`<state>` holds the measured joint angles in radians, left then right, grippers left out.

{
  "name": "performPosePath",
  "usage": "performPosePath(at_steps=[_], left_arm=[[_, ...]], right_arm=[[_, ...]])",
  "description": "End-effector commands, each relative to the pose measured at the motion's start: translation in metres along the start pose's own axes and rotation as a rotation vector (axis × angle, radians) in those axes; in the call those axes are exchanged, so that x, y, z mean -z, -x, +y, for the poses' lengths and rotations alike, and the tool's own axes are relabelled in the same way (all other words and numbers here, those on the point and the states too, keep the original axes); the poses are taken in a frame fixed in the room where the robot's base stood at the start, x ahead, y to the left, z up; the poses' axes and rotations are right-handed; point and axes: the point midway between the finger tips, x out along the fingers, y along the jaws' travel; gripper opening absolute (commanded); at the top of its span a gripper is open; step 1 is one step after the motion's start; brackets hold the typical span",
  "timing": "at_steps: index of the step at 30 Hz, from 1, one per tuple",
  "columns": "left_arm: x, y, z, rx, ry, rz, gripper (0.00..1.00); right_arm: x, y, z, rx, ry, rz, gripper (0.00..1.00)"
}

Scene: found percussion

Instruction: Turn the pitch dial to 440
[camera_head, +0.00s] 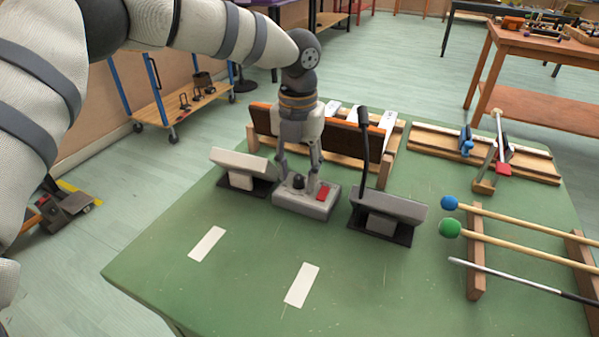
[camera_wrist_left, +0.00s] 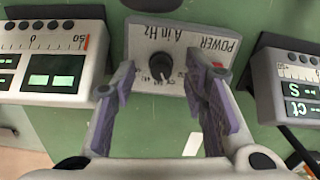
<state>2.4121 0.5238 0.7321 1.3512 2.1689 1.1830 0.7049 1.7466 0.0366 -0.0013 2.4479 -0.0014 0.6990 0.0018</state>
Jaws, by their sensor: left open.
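The pitch dial is a small black knob (camera_head: 298,181) on a grey box (camera_head: 305,205) on the green table. In the left wrist view, the dial (camera_wrist_left: 161,65) sits among small printed marks under the upside-down label "A in Hz". Its exact setting is too small to read. My left gripper (camera_head: 299,171) points down over the box, open. In the left wrist view, the purple-padded fingers of my left gripper (camera_wrist_left: 160,78) stand either side of the dial, with gaps showing. A red power switch (camera_head: 322,192) is beside the dial; the right-hand finger partly hides it in the wrist view. My right gripper is out of view.
Tilted grey meters stand close on both sides, left (camera_head: 242,162) and right (camera_head: 390,205). A thin black microphone (camera_head: 364,140) rises by the right meter. A wooden rack (camera_head: 384,172) is behind. Mallets (camera_head: 500,240) lie at right. The table front is clear except white strips (camera_head: 302,285).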

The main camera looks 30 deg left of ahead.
Motion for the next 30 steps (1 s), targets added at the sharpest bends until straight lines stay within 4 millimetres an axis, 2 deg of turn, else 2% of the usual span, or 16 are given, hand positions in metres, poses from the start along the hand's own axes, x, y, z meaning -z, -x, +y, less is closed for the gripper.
performPosePath(at_steps=[3, 10, 11, 15, 16, 24, 30], left_arm=[[0.0000, -0.0077, -0.0002, 0.000, -0.001, -0.001, 0.41], [-0.0001, -0.0084, -0.0002, 0.001, -0.001, -0.001, 0.41], [0.0000, -0.0084, -0.0002, 0.001, -0.001, -0.001, 0.36], [0.0000, -0.0084, -0.0002, 0.000, -0.001, -0.001, 0.04], [0.0000, -0.0083, -0.0002, 0.000, -0.001, -0.001, 0.00], [0.0001, -0.0080, -0.0003, 0.001, -0.013, -0.001, 0.00], [0.0004, -0.0073, -0.0003, 0.001, -0.097, -0.001, 0.00]], right_arm=[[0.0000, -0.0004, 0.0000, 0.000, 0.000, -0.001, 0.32], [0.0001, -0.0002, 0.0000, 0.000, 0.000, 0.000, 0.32], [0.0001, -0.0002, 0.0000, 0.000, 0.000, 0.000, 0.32], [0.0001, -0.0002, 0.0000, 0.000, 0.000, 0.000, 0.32], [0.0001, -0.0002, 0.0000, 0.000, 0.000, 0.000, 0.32], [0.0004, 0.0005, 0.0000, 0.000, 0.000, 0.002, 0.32], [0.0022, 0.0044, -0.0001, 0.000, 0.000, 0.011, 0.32]])
